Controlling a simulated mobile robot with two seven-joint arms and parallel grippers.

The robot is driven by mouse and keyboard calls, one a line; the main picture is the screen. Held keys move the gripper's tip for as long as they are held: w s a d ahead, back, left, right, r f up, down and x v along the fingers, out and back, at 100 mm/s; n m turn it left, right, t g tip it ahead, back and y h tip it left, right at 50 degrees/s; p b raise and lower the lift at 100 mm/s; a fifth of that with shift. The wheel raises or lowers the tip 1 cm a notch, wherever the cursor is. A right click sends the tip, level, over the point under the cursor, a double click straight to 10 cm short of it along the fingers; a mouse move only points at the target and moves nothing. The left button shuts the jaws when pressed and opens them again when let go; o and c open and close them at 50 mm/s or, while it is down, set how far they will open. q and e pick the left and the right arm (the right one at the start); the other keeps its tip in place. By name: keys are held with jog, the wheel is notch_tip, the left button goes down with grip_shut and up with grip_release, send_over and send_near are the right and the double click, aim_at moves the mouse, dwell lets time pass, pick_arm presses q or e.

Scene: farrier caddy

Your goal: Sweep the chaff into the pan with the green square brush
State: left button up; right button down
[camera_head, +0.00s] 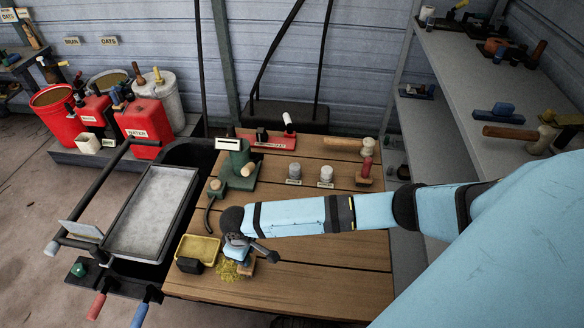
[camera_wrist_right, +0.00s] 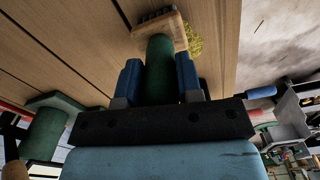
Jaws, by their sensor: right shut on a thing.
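My right gripper (camera_head: 243,252) is shut on the green handle of the square brush (camera_wrist_right: 159,68), which stands between its two blue fingers in the right wrist view. The brush's wooden block (camera_wrist_right: 158,32) is at the far end of the handle; in the head view it shows just below the gripper (camera_head: 247,266). The yellow chaff (camera_head: 228,271) lies in a small heap on the wooden table, immediately left of the brush; it also shows beside the block in the wrist view (camera_wrist_right: 194,42). The yellow pan (camera_head: 207,246) sits left of and behind the chaff. My left gripper is not in view.
A black block (camera_head: 189,265) is at the pan's front. A grey-filled tray (camera_head: 152,212) stands to the left. A green stand (camera_head: 236,170), two small weights (camera_head: 326,174) and a red-handled tool (camera_head: 366,168) are farther back. The table's front right (camera_head: 320,285) is clear.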

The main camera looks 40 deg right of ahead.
jog(key=shift+w+a, duration=0.65)
jog(key=shift+w, duration=0.05)
jog(key=shift+w+a+f+b, duration=0.1)
jog(key=shift+w+a+b, duration=0.25)
jog(key=shift+w+a, duration=0.6)
jog(key=shift+w+a, duration=0.9)
jog(key=shift+a, duration=0.05)
jog(key=shift+d, duration=0.1)
